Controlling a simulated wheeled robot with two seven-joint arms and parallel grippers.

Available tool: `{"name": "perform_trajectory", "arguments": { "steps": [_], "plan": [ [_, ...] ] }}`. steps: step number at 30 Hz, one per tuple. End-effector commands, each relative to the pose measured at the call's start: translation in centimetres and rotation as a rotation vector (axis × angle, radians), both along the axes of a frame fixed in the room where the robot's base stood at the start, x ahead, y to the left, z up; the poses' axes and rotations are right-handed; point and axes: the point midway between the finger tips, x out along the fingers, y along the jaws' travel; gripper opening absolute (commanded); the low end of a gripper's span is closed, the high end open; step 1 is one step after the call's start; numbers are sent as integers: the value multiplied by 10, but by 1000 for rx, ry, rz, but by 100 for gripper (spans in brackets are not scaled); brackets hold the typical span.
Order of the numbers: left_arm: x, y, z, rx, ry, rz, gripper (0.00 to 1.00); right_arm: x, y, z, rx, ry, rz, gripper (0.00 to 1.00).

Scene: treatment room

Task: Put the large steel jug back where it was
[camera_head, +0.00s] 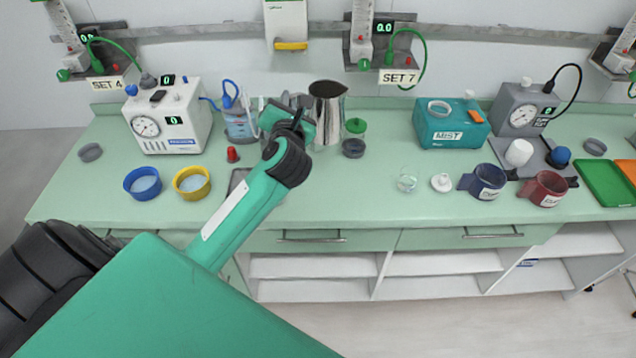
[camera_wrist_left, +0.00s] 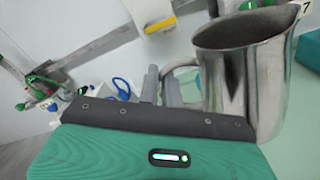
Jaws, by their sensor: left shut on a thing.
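The large steel jug (camera_head: 328,108) is upright over the back of the green counter, left of the green-lidded jar. I cannot tell whether its base touches the counter, since my arm hides part of it. My left gripper (camera_head: 286,106) is at the jug's left side, shut on its handle. In the left wrist view, the jug (camera_wrist_left: 265,85) fills the right side and its handle meets the fingers of my left gripper (camera_wrist_left: 161,86). My right gripper is in neither view.
A green-lidded jar (camera_head: 355,128) and a dark round cup (camera_head: 353,148) stand close to the jug's right. A blue-topped jar (camera_head: 238,120) is to the left. Blue (camera_head: 142,184) and yellow (camera_head: 192,183) bowls sit nearer the front. The counter (camera_head: 390,170) is clear right of the dark cup.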

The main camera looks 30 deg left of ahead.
Motion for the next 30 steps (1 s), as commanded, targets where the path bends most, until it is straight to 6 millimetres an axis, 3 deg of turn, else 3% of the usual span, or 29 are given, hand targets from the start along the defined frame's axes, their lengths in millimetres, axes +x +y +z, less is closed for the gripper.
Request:
{"name": "perform_trajectory", "arguments": {
  "steps": [18,26,30],
  "plan": [
    [0,1,-136,4,2,3,0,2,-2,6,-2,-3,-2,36],
    [0,1,-160,2,0,2,0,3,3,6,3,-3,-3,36],
    [1,1,-181,4,2,3,0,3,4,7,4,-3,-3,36]
  ]
}}
